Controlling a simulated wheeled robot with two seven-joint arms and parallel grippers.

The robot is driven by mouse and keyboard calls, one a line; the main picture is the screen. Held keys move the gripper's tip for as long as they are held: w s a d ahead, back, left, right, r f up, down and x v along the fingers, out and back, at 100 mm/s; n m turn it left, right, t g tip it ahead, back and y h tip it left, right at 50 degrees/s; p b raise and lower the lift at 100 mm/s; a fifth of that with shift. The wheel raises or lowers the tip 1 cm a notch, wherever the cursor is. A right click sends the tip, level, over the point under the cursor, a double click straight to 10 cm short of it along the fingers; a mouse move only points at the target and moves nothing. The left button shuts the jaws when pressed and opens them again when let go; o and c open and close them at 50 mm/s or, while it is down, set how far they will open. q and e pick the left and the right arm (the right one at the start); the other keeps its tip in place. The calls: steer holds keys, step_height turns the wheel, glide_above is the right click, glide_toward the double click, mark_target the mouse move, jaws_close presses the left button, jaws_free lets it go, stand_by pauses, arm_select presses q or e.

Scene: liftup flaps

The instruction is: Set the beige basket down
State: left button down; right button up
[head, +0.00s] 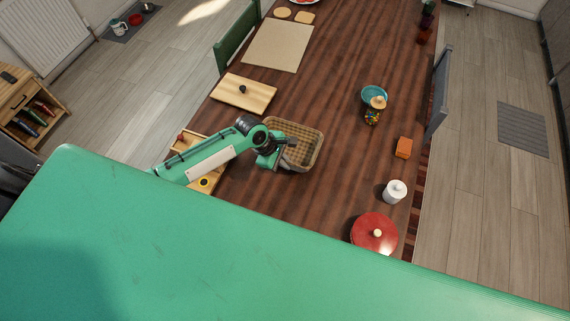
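The beige basket (313,143) is at the middle of the view, over the dark brown wooden table (320,60). It looks roughly level, and I cannot tell whether its base touches the table. My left gripper (288,143) is at the basket's left side, over its rim and partly inside its outline. The fingers are small and dark here, so I cannot tell whether they are shut on the rim. My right gripper is not in view.
A cutting board (243,92) lies behind the basket, and a wooden tray (205,183) is to its left. A red lidded pot (374,233), white jar (395,191), orange block (404,148) and candy jar (373,113) stand to the right. The table right of the basket is clear.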

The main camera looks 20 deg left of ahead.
arm_select(q)
step_height(320, 180, down, 2)
steer(key=shift+f, duration=0.3)
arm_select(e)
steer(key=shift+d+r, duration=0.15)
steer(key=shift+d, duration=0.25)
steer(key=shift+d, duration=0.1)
arm_select(q)
steer(key=c, duration=1.6)
jaws_free()
steer(key=shift+f, duration=0.1)
